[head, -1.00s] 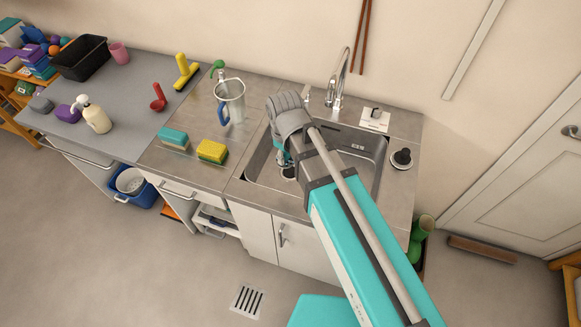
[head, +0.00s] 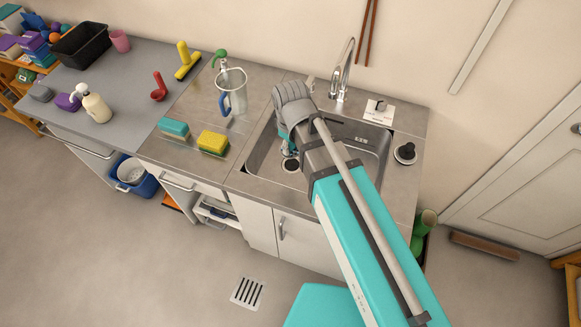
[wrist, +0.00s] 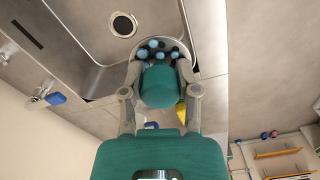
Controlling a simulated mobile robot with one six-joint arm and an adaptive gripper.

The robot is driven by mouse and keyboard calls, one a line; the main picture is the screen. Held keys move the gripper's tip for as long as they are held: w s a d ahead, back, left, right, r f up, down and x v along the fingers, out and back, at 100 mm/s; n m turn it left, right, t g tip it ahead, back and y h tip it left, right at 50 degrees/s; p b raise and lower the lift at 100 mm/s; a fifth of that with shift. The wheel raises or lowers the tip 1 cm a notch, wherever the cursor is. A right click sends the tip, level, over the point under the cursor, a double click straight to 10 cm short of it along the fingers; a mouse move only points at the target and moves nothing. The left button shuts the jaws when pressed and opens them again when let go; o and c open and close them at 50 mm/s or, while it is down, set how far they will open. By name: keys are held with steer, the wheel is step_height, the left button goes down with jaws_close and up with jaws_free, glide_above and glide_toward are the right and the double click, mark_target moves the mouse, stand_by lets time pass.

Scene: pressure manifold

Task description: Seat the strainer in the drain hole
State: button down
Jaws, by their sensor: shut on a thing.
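The strainer (wrist: 188,48) appears in the wrist view as a pale round rim with several blue and dark spots. My gripper (wrist: 159,72) is shut on it, one finger on each side of a teal block in the middle. The drain hole (wrist: 123,24) is a dark disc with a light rim, up and left of the strainer and apart from it. In the head view the drain hole (head: 290,164) lies in the sink floor, just below the teal tip of my gripper (head: 288,137). My wrist hides most of the strainer there.
The sink (head: 255,160) has raised walls around the drain. A tap (head: 342,80) stands behind it. A black round stopper (head: 405,152) sits on the right counter. A jug (head: 234,92), a yellow sponge (head: 212,143) and a teal sponge (head: 173,130) stand left of the sink.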

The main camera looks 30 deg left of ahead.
steer(key=w+d+f+b, duration=0.2)
steer(key=f+b, duration=0.6)
steer(key=f, duration=0.1)
steer(key=w+d+f+b, duration=0.2)
steer(key=f+b, duration=0.7)
steer(key=shift+d, duration=0.4)
steer(key=shift+w, duration=0.1)
steer(key=w+a+f+b, duration=0.2)
steer(key=a+f+b, duration=0.1)
steer(key=w+a+f+b, duration=0.6)
steer(key=a, duration=0.1)
steer(key=shift+w, duration=0.25)
steer(key=shift+w+a+f+b, duration=0.3)
steer(key=shift+f+b, duration=0.2)
steer(key=shift+b, duration=0.15)
steer(key=shift+f+b, duration=1.45)
steer(key=shift+b, duration=0.05)
steer(key=shift+f, duration=0.1)
